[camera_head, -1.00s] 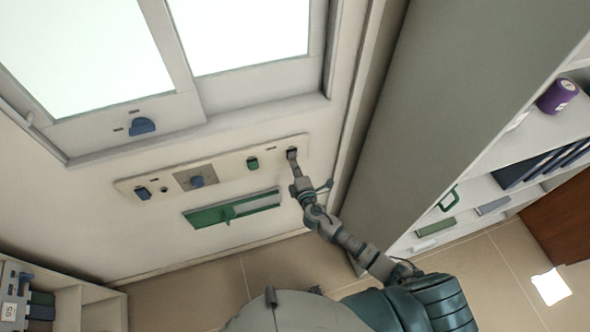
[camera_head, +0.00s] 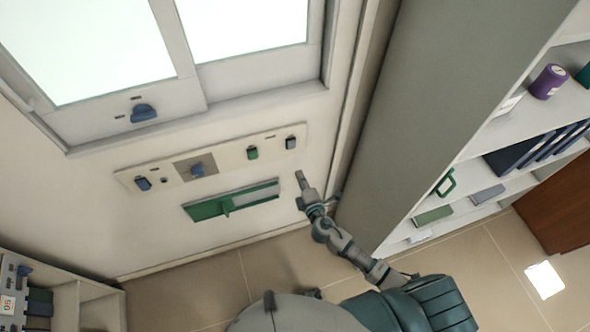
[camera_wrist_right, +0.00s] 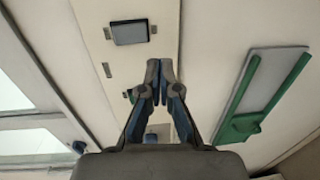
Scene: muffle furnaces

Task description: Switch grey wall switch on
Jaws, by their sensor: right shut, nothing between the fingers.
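The grey wall switch (camera_head: 291,142) is at the right end of the long switch panel (camera_head: 226,158) below the window. In the right wrist view the grey switch (camera_wrist_right: 130,32) shows at the top, beyond the fingertips. Which way it is tipped is hard to tell. My right gripper (camera_head: 300,174) is shut and empty, a little below the switch and apart from it. In the right wrist view its fingertips (camera_wrist_right: 160,68) meet in front of the panel. My left gripper is not in view.
The panel also carries a green switch (camera_head: 252,153), a blue knob (camera_head: 197,170) and a dark blue switch (camera_head: 143,184). A green slider (camera_head: 232,201) is mounted below. A tall grey cabinet side (camera_head: 430,90) and shelves stand to the right.

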